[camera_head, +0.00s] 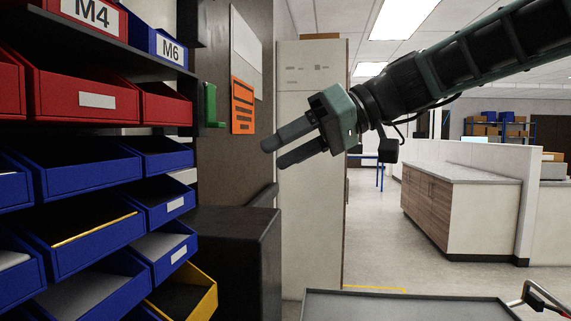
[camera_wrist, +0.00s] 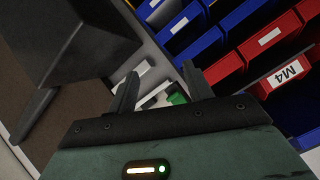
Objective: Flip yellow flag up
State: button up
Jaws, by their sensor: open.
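I cannot make out a yellow flag in either view. A green flag-like piece (camera_head: 210,105) is fixed at the right side of the bin rack in the head view. A green piece also shows in the wrist view (camera_wrist: 178,98), just beyond the space between my fingers. My gripper (camera_head: 275,153) is open and empty, in the air to the right of the rack and the green piece, fingers pointing left. In the wrist view its two fingers (camera_wrist: 160,73) are spread, with pale parts seen between them.
The rack holds red bins (camera_head: 85,90) and blue bins (camera_head: 85,175), with a yellow bin (camera_head: 205,295) at the bottom. An orange sign (camera_head: 242,105) hangs on a brown panel. A dark box (camera_head: 235,250) stands below. A grey-topped cart (camera_head: 400,305) is at the bottom.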

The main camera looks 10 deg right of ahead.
jog(key=shift+s+a+f+h, duration=0.15)
jog(key=shift+s+f, duration=0.05)
jog(key=shift+f, duration=0.45)
jog(key=shift+s+a+f+h, duration=0.15)
jog(key=shift+f, duration=0.45)
jog(key=shift+c, duration=0.3)
grip_shut()
jog(key=w+d+r+m+t+y+b, duration=0.1)
jog(key=d+r+m+t+y+b, duration=0.2)
jog(key=r+m, duration=1)
jog(key=w+d+r+m+t+y+b, duration=0.1)
jog(key=d+r+m+y, duration=0.5)
jog(key=m, duration=1.2)
jog(key=w+a+r+p, duration=0.1)
jog(key=a+r+p, duration=0.2)
jog(key=a, duration=0.2)
jog(key=w+a+r+h+p, duration=0.1)
jog(key=w+a+r+p, duration=0.1)
jog(key=a, duration=0.4)
jog(key=shift+w+a+r+p, duration=0.25)
jog(key=shift+r+p, duration=0.5)
jog(key=shift+r, duration=0.2)
